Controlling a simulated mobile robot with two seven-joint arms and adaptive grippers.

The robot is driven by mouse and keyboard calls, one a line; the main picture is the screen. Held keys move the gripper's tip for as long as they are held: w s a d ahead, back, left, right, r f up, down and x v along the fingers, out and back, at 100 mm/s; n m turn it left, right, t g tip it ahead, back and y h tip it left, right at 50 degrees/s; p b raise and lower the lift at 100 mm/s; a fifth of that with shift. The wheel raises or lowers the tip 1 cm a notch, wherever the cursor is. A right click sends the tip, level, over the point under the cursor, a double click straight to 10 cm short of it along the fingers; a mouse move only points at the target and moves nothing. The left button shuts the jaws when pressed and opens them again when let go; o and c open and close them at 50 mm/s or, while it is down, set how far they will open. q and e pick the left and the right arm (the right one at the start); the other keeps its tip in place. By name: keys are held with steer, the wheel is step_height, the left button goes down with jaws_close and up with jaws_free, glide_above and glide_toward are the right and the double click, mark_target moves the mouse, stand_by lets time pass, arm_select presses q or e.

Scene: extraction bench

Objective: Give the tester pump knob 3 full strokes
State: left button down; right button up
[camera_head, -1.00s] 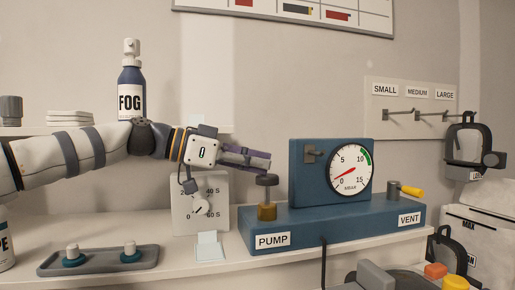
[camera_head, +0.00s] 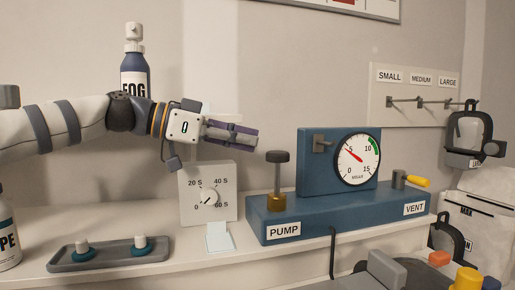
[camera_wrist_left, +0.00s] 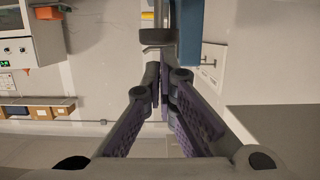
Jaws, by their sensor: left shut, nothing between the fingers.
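The pump knob (camera_head: 278,157) is a dark round cap on a thin stem. It stands raised above its brass collar (camera_head: 276,202) on the blue tester (camera_head: 340,218), beside the PUMP label. The dial (camera_head: 357,160) has its red needle near 5. My left gripper (camera_head: 256,138) is shut and empty, a little left of and above the knob in the head view, with a gap in the picture. In the left wrist view its fingertips (camera_wrist_left: 160,76) lie below a dark cap (camera_wrist_left: 158,36) that looks like the knob. My right gripper is not in view.
A timer box (camera_head: 208,193) stands left of the tester, under my left arm. A grey tray (camera_head: 112,258) with two small pegs lies further left. A FOG bottle (camera_head: 134,80) stands behind my arm. The yellow-handled vent valve (camera_head: 410,181) is at the tester's right.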

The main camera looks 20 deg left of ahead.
arm_select(q)
steer(key=v, duration=0.5)
steer(key=shift+s+d+r, duration=0.1)
steer(key=shift+s+r, duration=0.05)
steer(key=shift+s, duration=0.2)
stand_by(0.5)
